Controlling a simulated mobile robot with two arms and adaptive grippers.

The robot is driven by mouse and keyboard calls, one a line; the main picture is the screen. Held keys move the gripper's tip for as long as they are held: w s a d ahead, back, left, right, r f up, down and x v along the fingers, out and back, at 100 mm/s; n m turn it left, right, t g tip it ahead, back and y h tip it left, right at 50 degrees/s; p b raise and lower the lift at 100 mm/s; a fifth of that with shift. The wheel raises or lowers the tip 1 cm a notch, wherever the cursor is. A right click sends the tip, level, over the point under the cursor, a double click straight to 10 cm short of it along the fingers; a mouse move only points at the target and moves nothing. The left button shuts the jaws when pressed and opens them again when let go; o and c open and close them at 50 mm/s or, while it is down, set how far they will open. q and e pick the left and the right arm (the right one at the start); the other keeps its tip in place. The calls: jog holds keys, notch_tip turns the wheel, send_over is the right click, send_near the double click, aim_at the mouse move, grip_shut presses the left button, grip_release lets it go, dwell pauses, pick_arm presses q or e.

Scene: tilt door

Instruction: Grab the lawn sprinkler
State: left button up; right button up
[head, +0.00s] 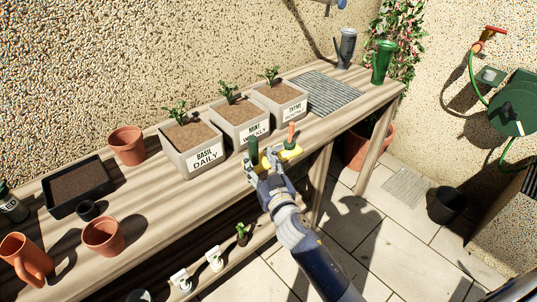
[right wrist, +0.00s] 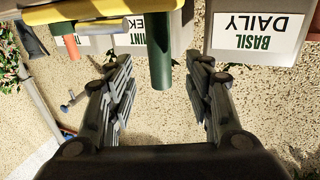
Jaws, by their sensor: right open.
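A yellow piece (head: 292,153) that looks like the lawn sprinkler is at the bench's front edge. A green upright cylinder (head: 254,148) and an orange upright one (head: 291,132) show beside it; I cannot tell whether they are parts of it. In the upside-down right wrist view, the yellow piece (right wrist: 178,28) crosses the top with a grey tube (right wrist: 98,27). The green cylinder (right wrist: 161,65) points down between my fingertips. My right gripper (head: 262,161) is open at the yellow piece and partly hides it. The right wrist view shows its fingers (right wrist: 160,82) apart. My left gripper is not in view.
Planters labelled basil (head: 190,147), mint (head: 239,122) and thyme (head: 280,100) stand just behind. Terracotta pots (head: 127,146) and a black tray (head: 77,187) are at left. A lower shelf holds small items.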

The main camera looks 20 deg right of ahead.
aim_at(255, 151)
jog(key=shift+w+a, duration=0.1)
jog(key=shift+w, duration=0.35)
jog(key=shift+w+r, duration=0.15)
jog(key=shift+w, duration=0.3)
jog(key=w, duration=0.3)
jog(key=shift+w+p, duration=0.15)
jog(key=shift+p, duration=0.25)
jog(key=shift+w, duration=0.55)
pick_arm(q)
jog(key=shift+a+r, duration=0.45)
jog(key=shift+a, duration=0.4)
pick_arm(e)
jog(key=shift+c, duration=0.6)
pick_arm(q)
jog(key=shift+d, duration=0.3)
pick_arm(e)
grip_shut()
